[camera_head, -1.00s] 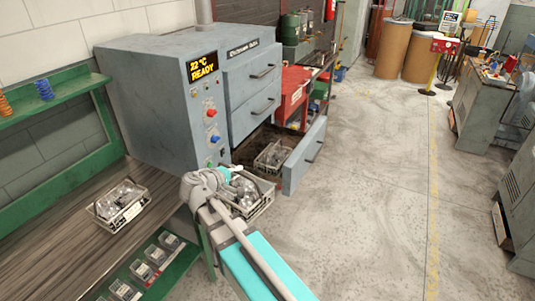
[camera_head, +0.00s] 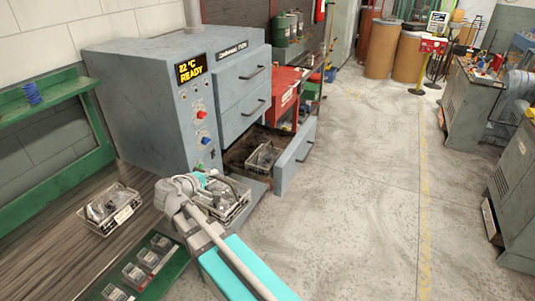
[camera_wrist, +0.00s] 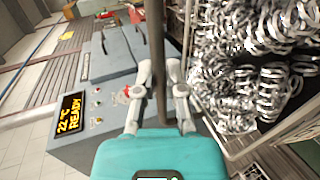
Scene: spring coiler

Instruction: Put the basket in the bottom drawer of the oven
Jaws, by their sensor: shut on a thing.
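The grey oven (camera_head: 140,105) stands against the wall; its display reads 22 °C READY, and it also shows in the wrist view (camera_wrist: 75,150). Its bottom drawer (camera_head: 296,157) is pulled out, and a wire basket (camera_head: 262,160) of metal parts sits inside it. My gripper (camera_head: 208,183) is shut on the handle of another wire basket (camera_head: 234,212), held in front of the oven, left of the open drawer. In the wrist view my gripper (camera_wrist: 158,75) closes around the handle bar, and shiny coiled springs (camera_wrist: 250,60) fill the basket. My arm partly hides the held basket in the head view.
A third basket (camera_head: 112,208) of parts stands on the wooden bench (camera_head: 60,240) at left. Small boxes (camera_head: 140,270) line the green shelf below. The two upper drawers (camera_head: 240,85) are closed. The floor (camera_head: 360,200) right of the drawer is clear.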

